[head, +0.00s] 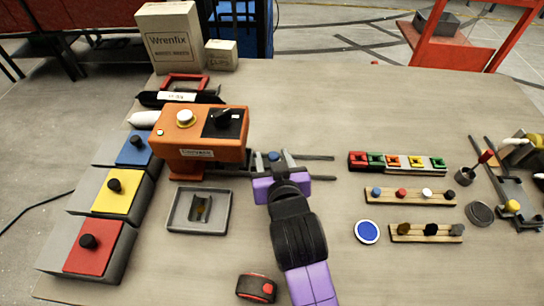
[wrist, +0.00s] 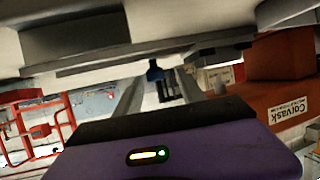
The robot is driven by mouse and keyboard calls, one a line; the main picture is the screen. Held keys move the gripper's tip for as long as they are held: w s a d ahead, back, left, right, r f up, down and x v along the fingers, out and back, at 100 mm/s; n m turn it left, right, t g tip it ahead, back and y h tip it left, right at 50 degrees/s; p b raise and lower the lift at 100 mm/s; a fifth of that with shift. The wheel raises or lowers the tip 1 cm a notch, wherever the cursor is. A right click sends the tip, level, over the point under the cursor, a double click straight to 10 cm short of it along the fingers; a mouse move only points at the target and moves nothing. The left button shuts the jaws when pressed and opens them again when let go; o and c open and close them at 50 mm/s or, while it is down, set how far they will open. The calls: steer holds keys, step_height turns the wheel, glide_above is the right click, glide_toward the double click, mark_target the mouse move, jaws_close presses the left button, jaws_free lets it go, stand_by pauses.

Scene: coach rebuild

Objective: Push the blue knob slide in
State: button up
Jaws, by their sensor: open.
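The slide body under the knob is mostly hidden by my gripper.
A grey tray (head: 176,224) lies in front of the machine. Boxes with red (head: 93,247), yellow (head: 118,190) and blue (head: 136,150) lids stand at the left. Wooden strips with knobs (head: 410,196) and a blue disc (head: 367,232) lie to the right. The table's far middle is clear.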

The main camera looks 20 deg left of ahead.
steer(key=v, duration=0.7)
steer(key=shift+s+b, duration=0.15)
steer(key=shift+b, duration=0.15)
steer(key=shift+r, duration=0.1)
